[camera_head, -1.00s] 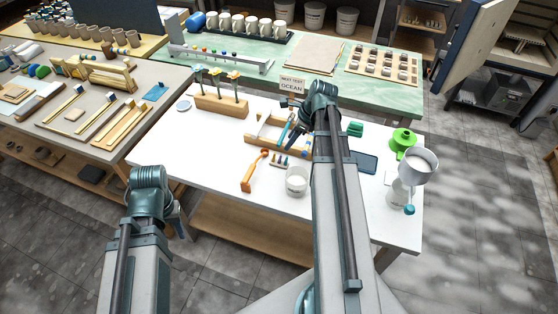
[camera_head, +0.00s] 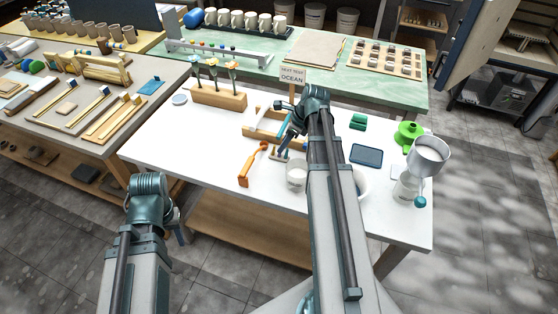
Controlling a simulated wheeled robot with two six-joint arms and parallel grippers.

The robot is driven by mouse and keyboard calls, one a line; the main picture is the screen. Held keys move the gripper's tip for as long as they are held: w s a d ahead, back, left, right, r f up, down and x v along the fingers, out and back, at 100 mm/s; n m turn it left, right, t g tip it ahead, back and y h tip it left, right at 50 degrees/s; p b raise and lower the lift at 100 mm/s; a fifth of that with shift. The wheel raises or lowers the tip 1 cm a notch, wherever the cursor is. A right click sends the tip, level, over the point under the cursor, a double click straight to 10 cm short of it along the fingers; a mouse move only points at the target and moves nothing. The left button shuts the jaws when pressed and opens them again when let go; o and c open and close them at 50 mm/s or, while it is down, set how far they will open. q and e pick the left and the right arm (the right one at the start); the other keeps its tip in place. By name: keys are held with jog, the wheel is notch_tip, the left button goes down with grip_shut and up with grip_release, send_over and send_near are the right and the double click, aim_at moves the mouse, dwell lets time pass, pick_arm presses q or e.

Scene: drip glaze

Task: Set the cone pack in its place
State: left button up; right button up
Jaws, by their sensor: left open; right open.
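The cone pack (camera_head: 277,153), a small strip with several little upright cones, appears to stand on the white table, just behind the white cup. My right gripper (camera_head: 287,143) is open, pointing down right above or beside it and partly covering it; I cannot tell whether they touch. My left gripper (camera_head: 181,232) is low at the left, off the table's front edge, mostly hidden behind its own arm, and open.
Around the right gripper are a wooden tray (camera_head: 262,124), an orange-handled tool (camera_head: 251,165) and a white cup (camera_head: 296,173). The table's front left is clear.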

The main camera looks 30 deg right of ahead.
aim_at(279, 156)
jog(key=shift+f, duration=0.15)
jog(key=shift+f, duration=0.1)
jog(key=b+x, duration=0.4)
jog(key=x, duration=0.1)
jog(key=shift+w+b, duration=0.2)
jog(key=shift+b, duration=0.2)
jog(key=shift+c, duration=0.3)
grip_shut()
